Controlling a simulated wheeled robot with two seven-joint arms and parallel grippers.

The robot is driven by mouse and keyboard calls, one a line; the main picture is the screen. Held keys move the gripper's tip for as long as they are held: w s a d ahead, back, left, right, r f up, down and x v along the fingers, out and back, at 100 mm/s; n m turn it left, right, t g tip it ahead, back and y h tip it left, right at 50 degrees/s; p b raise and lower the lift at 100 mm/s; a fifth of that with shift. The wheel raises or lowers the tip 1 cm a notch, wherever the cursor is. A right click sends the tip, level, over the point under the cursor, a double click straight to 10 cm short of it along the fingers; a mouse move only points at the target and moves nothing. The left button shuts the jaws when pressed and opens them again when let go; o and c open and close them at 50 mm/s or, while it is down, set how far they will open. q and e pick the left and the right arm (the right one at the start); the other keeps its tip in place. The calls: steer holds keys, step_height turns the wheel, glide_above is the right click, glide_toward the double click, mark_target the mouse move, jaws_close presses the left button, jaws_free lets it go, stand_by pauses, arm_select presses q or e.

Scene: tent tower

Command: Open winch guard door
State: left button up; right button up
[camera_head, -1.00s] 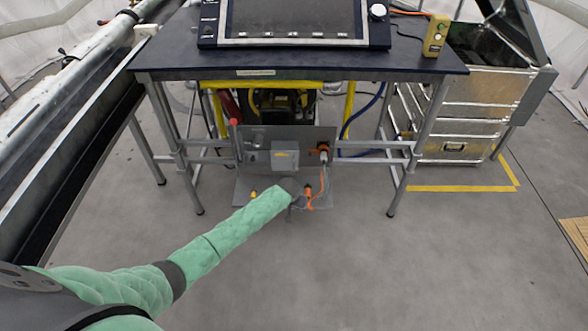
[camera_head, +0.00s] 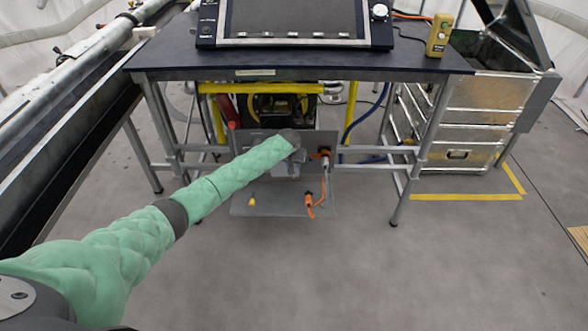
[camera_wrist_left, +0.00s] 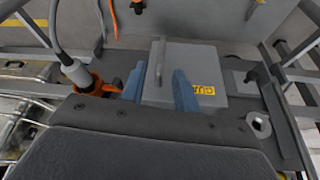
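The winch guard door appears to be the front of a small grey box (camera_wrist_left: 210,60) with a yellow label and a raised grey handle bar (camera_wrist_left: 157,52), seen in the left wrist view. My left gripper (camera_wrist_left: 160,70) has two blue fingers spread apart, one on each side of the handle bar; I cannot tell whether they touch it. In the head view my left arm reaches under the table and hides most of the box (camera_head: 287,172) and the gripper. The door looks shut. My right gripper is not in view.
An orange connector (camera_head: 323,153) with a grey plug sits beside the box. A lower plate (camera_head: 270,210) carries another orange connector (camera_head: 309,200). The dark table (camera_head: 320,66) with a panel stands above, its metal legs on both sides. The floor in front is clear.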

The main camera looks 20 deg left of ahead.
mark_target(294, 166)
arm_select(q)
steer(key=shift+x, duration=2.15)
jaws_close()
